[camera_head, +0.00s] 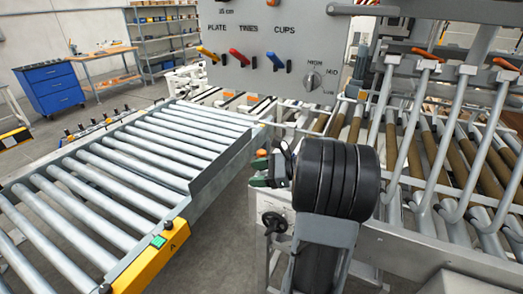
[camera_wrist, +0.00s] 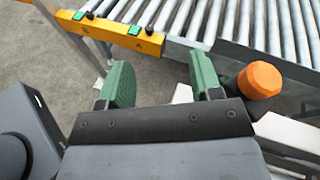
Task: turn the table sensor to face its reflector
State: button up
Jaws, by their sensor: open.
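My gripper (camera_wrist: 162,78) is open and empty, its two green fingers apart in the wrist view. In the head view my gripper (camera_head: 259,172) shows small and partly hidden beside my dark wrist. A dark part with an orange cap (camera_wrist: 259,80) stands close to the right finger in the wrist view, outside the gap between the fingers; I cannot tell whether they touch. Its orange cap also shows in the head view (camera_head: 261,153), just above the fingers. It may be the table sensor, but I cannot tell which way it faces. I cannot make out a reflector.
A roller conveyor (camera_head: 187,200) with a yellow end block (camera_head: 150,262) marked A runs along the left. A grey panel (camera_head: 262,30) with coloured levers and a dial stands behind. Grey hooked bars (camera_head: 440,130) stand over rollers at the right. Floor shows between the conveyor and my arm.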

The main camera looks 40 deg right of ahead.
aim_at(261, 151)
jog(key=d+r+m+t+h, duration=0.1)
jog(key=d+m+t+h, duration=0.1)
jog(key=d+m+t, duration=0.6)
jog(key=shift+w+a+r+n+g+p, duration=0.15)
jog(key=shift+w+a+n+g, duration=0.25)
jog(key=shift+w, duration=0.65)
jog(key=shift+w+a+f+n+g+p, duration=0.2)
jog(key=shift+w+n+g, duration=0.3)
jog(key=shift+w, duration=0.55)
jog(key=shift+w+a+r+n+g+p, duration=0.1)
jog(key=shift+w+a+r+n+g, duration=0.25)
jog(key=shift+w, duration=0.7)
jog(key=shift+f, duration=0.15)
jog(key=c, duration=0.9)
jog(key=n+g+y+p, duration=0.1)
jog(key=n+g+y, duration=0.1)
jog(key=y, duration=0.1)
jog(key=shift+g, duration=0.25)
jog(key=shift+c, duration=0.2)
jog(key=shift+n+g+y+p, duration=0.4)
jog(key=shift+n+g+y, duration=0.4)
jog(key=shift+n+y, duration=0.1)
jog(key=o, duration=0.9)
